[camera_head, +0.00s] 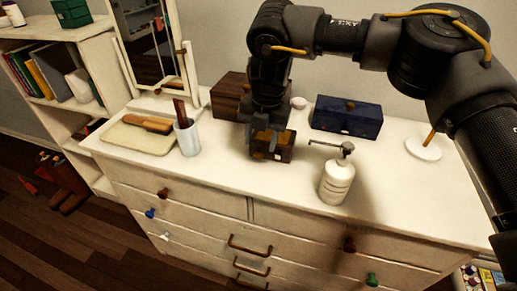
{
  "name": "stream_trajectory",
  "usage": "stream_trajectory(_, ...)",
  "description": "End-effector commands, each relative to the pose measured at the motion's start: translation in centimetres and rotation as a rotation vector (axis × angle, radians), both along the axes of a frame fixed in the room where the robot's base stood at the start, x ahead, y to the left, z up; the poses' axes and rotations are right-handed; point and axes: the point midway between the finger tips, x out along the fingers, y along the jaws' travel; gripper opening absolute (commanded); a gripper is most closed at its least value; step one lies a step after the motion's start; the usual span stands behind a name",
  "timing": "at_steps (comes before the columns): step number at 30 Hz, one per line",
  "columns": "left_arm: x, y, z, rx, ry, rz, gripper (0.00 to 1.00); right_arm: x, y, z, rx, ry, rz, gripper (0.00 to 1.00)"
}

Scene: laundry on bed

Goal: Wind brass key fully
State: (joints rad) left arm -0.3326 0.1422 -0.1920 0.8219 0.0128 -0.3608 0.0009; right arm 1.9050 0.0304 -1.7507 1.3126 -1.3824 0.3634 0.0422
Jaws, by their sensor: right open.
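My right gripper (268,133) points down over a small dark brown box (285,153) on the white dresser top. The gripper is open, with its fingers at the box's upper part; I cannot tell whether they touch it. A small yellowish patch shows low on the box's front, too small to identify. No brass key can be made out clearly, and the gripper hides part of the box. My left gripper is out of view.
On the dresser (225,180), a white pump bottle (337,182) stands right of the gripper, with a dark blue box (346,117) behind it. A brown box (229,95) stands behind left. A white cup (187,137) and tray (125,137) are at left.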

Motion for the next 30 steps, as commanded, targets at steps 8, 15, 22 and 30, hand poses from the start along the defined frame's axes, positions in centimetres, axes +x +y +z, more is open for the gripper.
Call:
stream_trajectory(8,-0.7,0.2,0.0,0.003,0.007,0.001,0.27,0.1,0.6,-3.4,0.0,0.001,0.003,0.47)
stream_trajectory(15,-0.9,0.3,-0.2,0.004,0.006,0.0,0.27,0.1,0.6,-3.9,0.001,-0.001,0.002,0.47)
stream_trajectory(22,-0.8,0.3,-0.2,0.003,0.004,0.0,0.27,0.1,0.6,-3.9,0.001,-0.001,0.003,0.34)
stream_trajectory(30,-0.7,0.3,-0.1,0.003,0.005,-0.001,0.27,0.1,0.6,-3.9,0.001,-0.001,0.003,0.02)
